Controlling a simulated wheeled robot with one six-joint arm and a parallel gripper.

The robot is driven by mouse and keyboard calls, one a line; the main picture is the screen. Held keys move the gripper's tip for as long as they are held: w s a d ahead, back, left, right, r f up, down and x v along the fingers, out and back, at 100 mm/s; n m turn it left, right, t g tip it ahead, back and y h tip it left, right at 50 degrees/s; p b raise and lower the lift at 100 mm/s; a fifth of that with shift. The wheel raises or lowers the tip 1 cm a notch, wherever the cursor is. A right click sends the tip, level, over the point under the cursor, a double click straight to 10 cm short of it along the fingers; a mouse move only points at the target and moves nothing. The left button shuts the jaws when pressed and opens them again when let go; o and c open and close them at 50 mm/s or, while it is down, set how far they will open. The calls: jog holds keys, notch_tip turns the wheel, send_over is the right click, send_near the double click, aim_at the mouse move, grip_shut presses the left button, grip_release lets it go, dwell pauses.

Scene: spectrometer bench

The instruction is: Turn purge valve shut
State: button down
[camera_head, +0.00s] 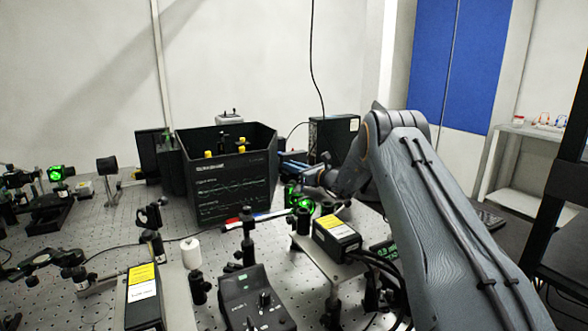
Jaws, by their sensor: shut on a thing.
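My gripper (312,177) is at the end of my grey arm, low beside the right side of the black spectrometer box (236,180). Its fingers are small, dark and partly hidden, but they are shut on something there. The purge valve does not show clearly; the thing in the jaws lies where the valve would be, hidden by the gripper and wrist. A blue-and-dark part (291,158) sits just left of and above the gripper, against the box.
A green-lit optic (303,203) and a yellow-labelled laser module (336,232) stand close below the gripper. A black control box (258,300), a white cylinder (191,252) and posts crowd the bench front. A dark case (335,135) stands behind.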

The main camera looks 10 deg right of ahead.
jog(key=shift+d+r, duration=0.1)
jog(key=shift+d, duration=0.05)
jog(key=c, duration=1.7)
grip_release()
jog(key=shift+d, duration=0.15)
jog(key=b+v, duration=0.1)
jog(key=v, duration=0.6)
jog(key=shift+s, duration=0.3)
